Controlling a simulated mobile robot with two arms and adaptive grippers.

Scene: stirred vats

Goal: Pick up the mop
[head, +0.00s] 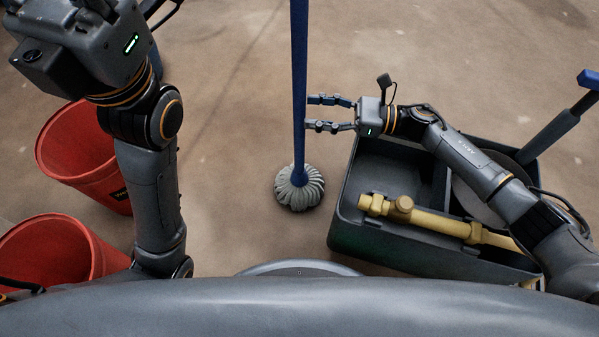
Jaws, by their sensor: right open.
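The mop stands upright near the middle of the head view, with a blue pole (299,70) and a grey-white string head (299,187) on the floor. The top of the pole is cut off by the upper edge. My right gripper (311,113) comes in from the right, its two fingers spread and pointing at the pole. The fingertips are at or just beside the pole; I cannot tell whether they touch it. My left gripper (95,45) is close to the camera at the upper left, and its fingertips run out of the picture.
A dark grey bin (345,225) stands right of the mop under my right arm, holding a yellow tool (432,220) and other gear. A dark handle with a blue end (588,80) leans out of it. Two red buckets (75,150) (55,250) stand left. The floor behind is clear.

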